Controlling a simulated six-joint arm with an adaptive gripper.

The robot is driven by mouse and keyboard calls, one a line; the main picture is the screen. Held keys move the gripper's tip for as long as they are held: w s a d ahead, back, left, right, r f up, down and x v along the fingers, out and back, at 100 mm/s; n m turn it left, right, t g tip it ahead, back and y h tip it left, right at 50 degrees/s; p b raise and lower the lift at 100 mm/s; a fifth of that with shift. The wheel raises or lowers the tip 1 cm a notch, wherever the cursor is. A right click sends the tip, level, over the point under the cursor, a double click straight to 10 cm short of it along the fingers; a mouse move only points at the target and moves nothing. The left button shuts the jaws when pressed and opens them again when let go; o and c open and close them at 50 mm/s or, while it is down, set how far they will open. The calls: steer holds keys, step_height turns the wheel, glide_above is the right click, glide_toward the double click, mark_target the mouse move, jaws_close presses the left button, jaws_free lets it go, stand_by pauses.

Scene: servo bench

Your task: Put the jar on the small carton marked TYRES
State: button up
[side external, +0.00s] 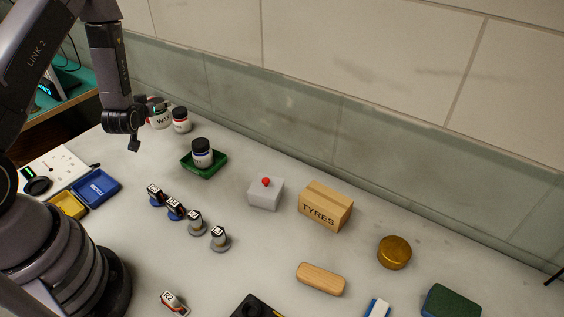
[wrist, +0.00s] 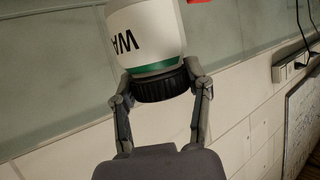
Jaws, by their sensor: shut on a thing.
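The white jar marked WA, with a green band and black lid, shows in the wrist view (wrist: 146,38) and in the side view (side external: 161,121). My gripper (side external: 152,106) is shut on it; in the wrist view my two fingers (wrist: 160,88) clasp the black lid from both sides. In the side view my gripper partly hides the jar, and I cannot tell whether its base touches the bench. The small tan carton marked TYRES (side external: 326,207) stands on the bench, right of centre, well away from my gripper. Its top is bare.
A second jar (side external: 181,121) stands close beside the held one. Another jar (side external: 202,153) stands in a green tray (side external: 205,174). A grey box with a red button (side external: 266,194) stands left of the carton. A brass tin (side external: 394,252) and wooden block (side external: 321,279) lie nearby.

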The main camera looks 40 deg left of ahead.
steer(key=w+d+m+t+h, duration=0.2)
steer(key=w+d+m+h, duration=0.45)
steer(key=d, duration=0.75)
steer(key=w+d+r+m+h, duration=0.1)
steer(key=d+m+h, duration=0.2)
steer(key=d, duration=0.8)
steer(key=w+d+r+m+h, duration=0.2)
steer(key=d+m+h, duration=0.1)
steer(key=d, duration=0.8)
steer(key=shift+d+g+h, duration=0.4)
steer(key=shift+h, duration=0.35)
steer(key=s+d+m+h, duration=0.1)
steer(key=d, duration=0.2)
steer(key=s+d+m+g+h, duration=0.1)
steer(key=d, duration=0.3)
steer(key=s+d+r+m+g+h, duration=0.1)
steer(key=d, duration=0.2)
steer(key=shift+d, duration=0.4)
glide_above(326, 198)
steer(key=shift+m+g, duration=0.35)
steer(key=shift+g, duration=0.05)
step_height(326, 198, down, 7)
steer(key=shift+w+f, duration=0.1)
steer(key=shift+f, duration=0.1)
steer(key=shift+f+h, duration=0.2)
steer(key=shift+h, duration=0.1)
